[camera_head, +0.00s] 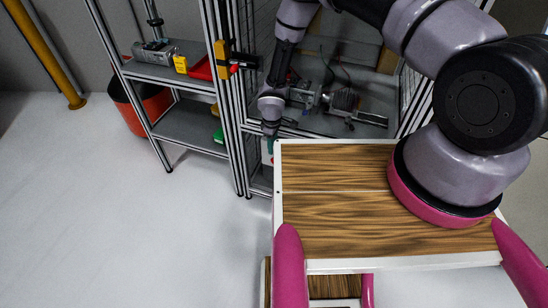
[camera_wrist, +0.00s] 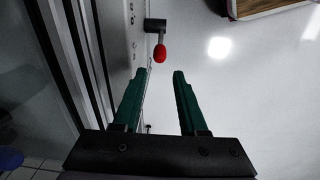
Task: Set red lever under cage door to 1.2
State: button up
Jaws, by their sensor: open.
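The red lever (camera_wrist: 160,54) shows in the wrist view, a red knob on a dark mount (camera_wrist: 155,25) at the edge of a light grey panel (camera_wrist: 122,22). My gripper (camera_wrist: 163,72) is open, with its two green fingers pointing toward the lever. The knob appears just beyond the fingertips, close to the line of the left finger, with nothing between the fingers. In the head view, my gripper (camera_head: 268,147) is low at the cage's front, partly hidden by my wrist. I cannot make out the lever there or read its setting.
The metal-framed cage (camera_head: 240,160) stands behind my gripper, with a mechanism (camera_head: 343,100) inside. A shelf unit (camera_head: 185,128) at left holds a yellow block (camera_head: 180,64) and a red item (camera_head: 201,69). An orange-black bin (camera_head: 152,105) stands behind it. The floor at left is clear.

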jog(key=f, duration=0.8)
jog(key=shift+w+d+f, duration=0.1)
jog(key=shift+w+f, duration=0.1)
jog(key=shift+f, duration=0.1)
grip_shut()
dwell(1.0)
